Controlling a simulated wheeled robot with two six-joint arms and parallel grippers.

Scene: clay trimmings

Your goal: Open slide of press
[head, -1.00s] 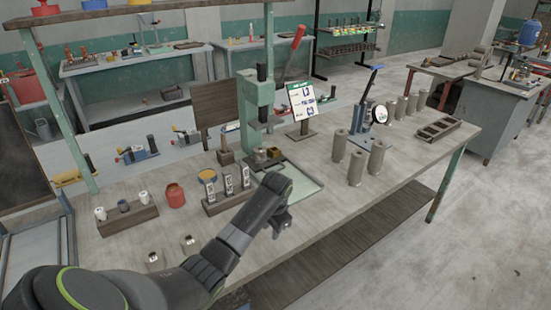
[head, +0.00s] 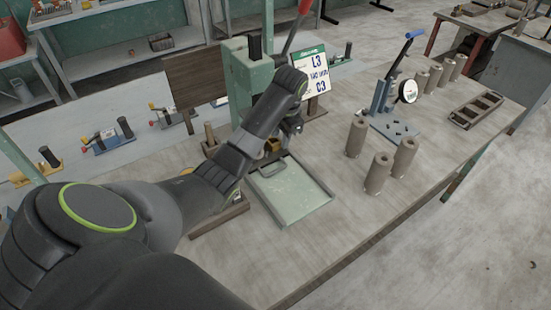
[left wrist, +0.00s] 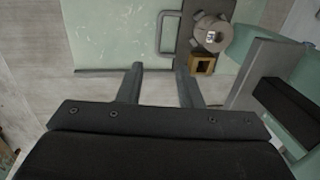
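The press (head: 247,78) is a pale green frame on the bench with a red-tipped lever. A pale green plate (head: 295,203) with a raised rim extends from its foot toward the front. A grey U-shaped handle (head: 271,169) lies at the plate's press end; it shows in the left wrist view (left wrist: 166,35), beside a round grey part (left wrist: 212,32) and a small brass-coloured square block (left wrist: 202,64). My left gripper (head: 283,142) is over this end, partly hiding the press foot. In the left wrist view its fingers (left wrist: 160,82) are apart and empty, short of the handle. My right gripper is out of view.
Several clay-coloured cylinders (head: 378,172) and a blue lever tool (head: 393,95) with a dial stand to the right. A sign (head: 313,75) stands behind the press. A slotted tray (head: 477,109) lies farther right. The bench front beyond the plate is clear.

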